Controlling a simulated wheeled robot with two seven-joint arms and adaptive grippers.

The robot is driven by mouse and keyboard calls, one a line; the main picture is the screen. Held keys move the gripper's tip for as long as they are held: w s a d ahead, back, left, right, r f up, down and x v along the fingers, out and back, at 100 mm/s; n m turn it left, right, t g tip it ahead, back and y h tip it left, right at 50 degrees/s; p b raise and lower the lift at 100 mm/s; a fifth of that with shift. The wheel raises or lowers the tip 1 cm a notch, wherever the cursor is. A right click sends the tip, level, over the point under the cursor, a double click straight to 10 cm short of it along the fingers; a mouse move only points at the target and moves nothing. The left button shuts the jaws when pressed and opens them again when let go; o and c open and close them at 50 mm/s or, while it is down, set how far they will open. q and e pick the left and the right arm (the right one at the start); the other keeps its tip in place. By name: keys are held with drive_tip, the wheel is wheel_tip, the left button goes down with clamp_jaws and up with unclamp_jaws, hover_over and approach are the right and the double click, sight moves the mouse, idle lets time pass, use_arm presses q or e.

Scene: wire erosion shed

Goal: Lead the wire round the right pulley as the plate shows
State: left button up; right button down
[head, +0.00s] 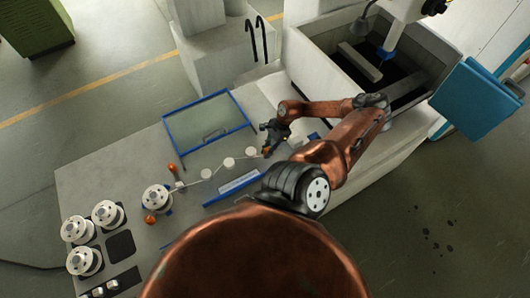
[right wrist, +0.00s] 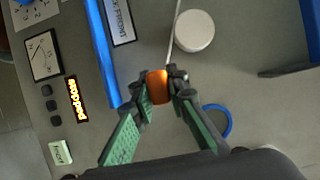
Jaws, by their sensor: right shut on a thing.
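My right gripper (head: 267,150) is over the bench by the right pulley (head: 251,153), a white disc. In the right wrist view this gripper (right wrist: 158,86) is shut on an orange piece (right wrist: 157,87) at the end of the thin wire (right wrist: 170,50). The wire passes close along the left edge of the right pulley (right wrist: 194,31) there; I cannot tell whether it touches. In the head view the wire runs from the spool (head: 156,198) past the left pulley (head: 206,173) and middle pulley (head: 228,162). The plate (head: 239,183) is too small to read. My left gripper is not in view.
A blue-framed clear panel (head: 210,118) lies behind the pulleys. A blue bar (right wrist: 103,50) runs beside the plate. A blue ring (right wrist: 218,120) is right of the gripper. Several spools (head: 107,214) fill the bench's left end. A machine tank (head: 330,60) stands at the back right.

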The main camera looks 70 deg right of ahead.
drive_tip(key=shift+w+d+f+b, duration=0.15)
drive_tip(key=shift+w+d+b, duration=0.85)
drive_tip(key=shift+w, duration=0.25)
drive_tip(key=shift+w+d+b, duration=1.15)
drive_tip(key=shift+w+d, duration=0.1)
drive_tip(key=shift+w, duration=0.25)
drive_tip(key=shift+r, duration=0.2)
